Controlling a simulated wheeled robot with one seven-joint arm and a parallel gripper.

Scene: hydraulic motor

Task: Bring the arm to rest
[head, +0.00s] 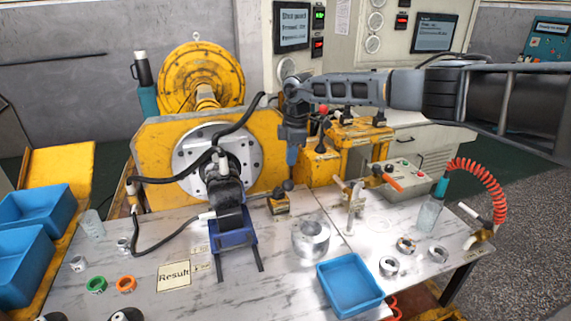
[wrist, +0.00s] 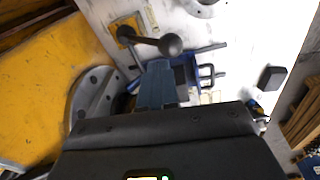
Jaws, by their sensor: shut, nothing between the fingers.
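My arm (head: 410,90) reaches in from the right in the head view, with its wrist bent down. My gripper (head: 291,160) points down, its blue fingers closed together and empty. It is just above a small lever with a black ball knob (head: 288,185) on a yellow base (head: 279,206). In the wrist view the shut fingers (wrist: 158,66) lie close to the knob (wrist: 171,45); I cannot tell if they touch it.
The yellow motor housing (head: 160,140) with its round flange (head: 190,175) stands left of my gripper. A blue stand (head: 234,232), a metal cylinder (head: 311,240) and a blue tray (head: 348,284) are on the table. A control box (head: 398,178) and yellow blocks (head: 360,135) stand to the right.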

